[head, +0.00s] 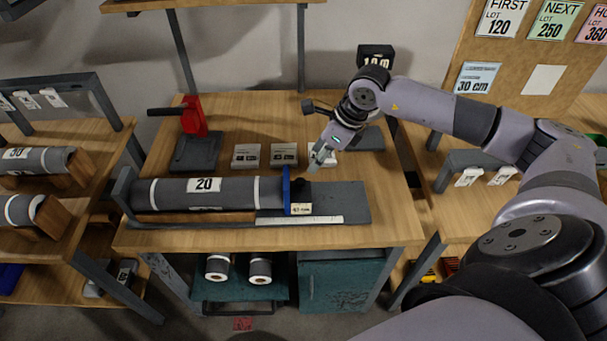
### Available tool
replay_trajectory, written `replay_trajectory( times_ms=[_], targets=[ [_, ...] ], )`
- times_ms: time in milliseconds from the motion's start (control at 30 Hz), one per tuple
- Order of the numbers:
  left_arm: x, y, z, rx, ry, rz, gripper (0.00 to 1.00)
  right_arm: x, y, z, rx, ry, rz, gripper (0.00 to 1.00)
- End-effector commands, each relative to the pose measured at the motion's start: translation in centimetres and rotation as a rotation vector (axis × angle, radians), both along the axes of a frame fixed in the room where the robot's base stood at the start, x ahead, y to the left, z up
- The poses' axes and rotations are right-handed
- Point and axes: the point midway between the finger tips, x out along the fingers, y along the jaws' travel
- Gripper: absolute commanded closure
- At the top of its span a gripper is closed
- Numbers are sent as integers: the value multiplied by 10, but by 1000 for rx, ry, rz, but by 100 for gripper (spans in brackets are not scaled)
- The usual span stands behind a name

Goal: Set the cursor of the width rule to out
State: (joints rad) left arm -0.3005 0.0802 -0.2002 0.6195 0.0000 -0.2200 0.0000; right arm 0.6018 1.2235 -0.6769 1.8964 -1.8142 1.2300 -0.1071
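The width rule (305,220) is a pale strip along the front of a dark grey bed on the middle bench. Its cursor (287,190) is an upright blue plate with a small cream label (301,209), whose text is too small to read surely. The plate stands at the right end of a grey roll (225,192) marked 20. A small black knob sits by the plate, just right of it. My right gripper (316,166) points down just above and right of the cursor. Whether its fingers touch the knob or are open is unclear. My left gripper is not in view.
Several cards (284,153) lie behind the roll. Racks with rolls (35,165) stand left. The bed right of the cursor (345,200) is clear.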

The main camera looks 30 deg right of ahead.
Motion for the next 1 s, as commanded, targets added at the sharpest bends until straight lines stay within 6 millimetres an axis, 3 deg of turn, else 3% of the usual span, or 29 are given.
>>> replay_trajectory(
  times_ms=[300,500,933,1000],
  targets=[
    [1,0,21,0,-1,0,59,21,17,-61,4,2,0,56],
    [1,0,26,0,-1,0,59,30,22,-88,3,1,-1,56],
    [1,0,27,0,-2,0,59,33,24,-98,1,0,0,56],
    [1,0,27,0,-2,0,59,33,24,-98,1,0,0,61]
  ],
)
